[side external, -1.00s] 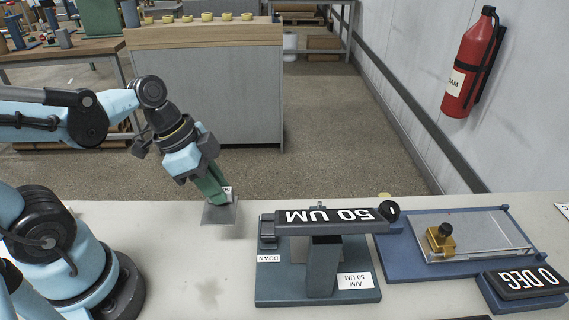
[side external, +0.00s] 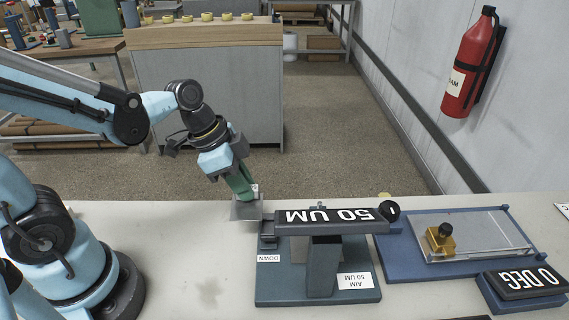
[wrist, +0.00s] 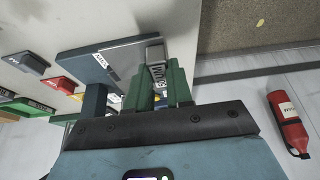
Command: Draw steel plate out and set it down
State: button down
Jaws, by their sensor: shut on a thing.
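The steel plate (side external: 246,210) is a small grey sheet hanging from my gripper (side external: 243,190), whose green fingers are shut on its upper end. In the side view its lower edge is just left of the gauge stand (side external: 264,290) with the "50 UM" display; I cannot tell whether plate and stand touch.
Right of the stand is a blue tilted-bed device (side external: 400,263) with a glass plate, brass block (side external: 440,240) and "0 DEG" display (side external: 525,282). Bare bench (side external: 180,255) lies left and in front. Several coloured blocks (wrist: 58,83) show in the wrist view. A fire extinguisher (side external: 473,62) hangs on the wall.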

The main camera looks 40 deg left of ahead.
jog(key=shift+w+d+f, duration=0.65)
jog(key=shift+w+f, duration=0.05)
jog(key=shift+w, duration=1.45)
jog(key=shift+w+d+f, duration=0.65)
jog(key=shift+w+f, duration=0.1)
jog(key=shift+w, duration=1.45)
jog(key=shift+w+d+f, duration=0.65)
jog(key=shift+w+f, duration=0.05)
jog(key=shift+w, duration=1.45)
notch_tip(320, 180, up, 6)
jog(key=s+a+f, duration=0.1)
jog(key=s+a, duration=0.1)
jog(key=s, duration=0.8)
jog(key=s+a, duration=0.3)
jog(key=s, duration=0.7)
jog(key=shift+w+f, duration=0.2)
jog(key=shift+f, duration=3.65)
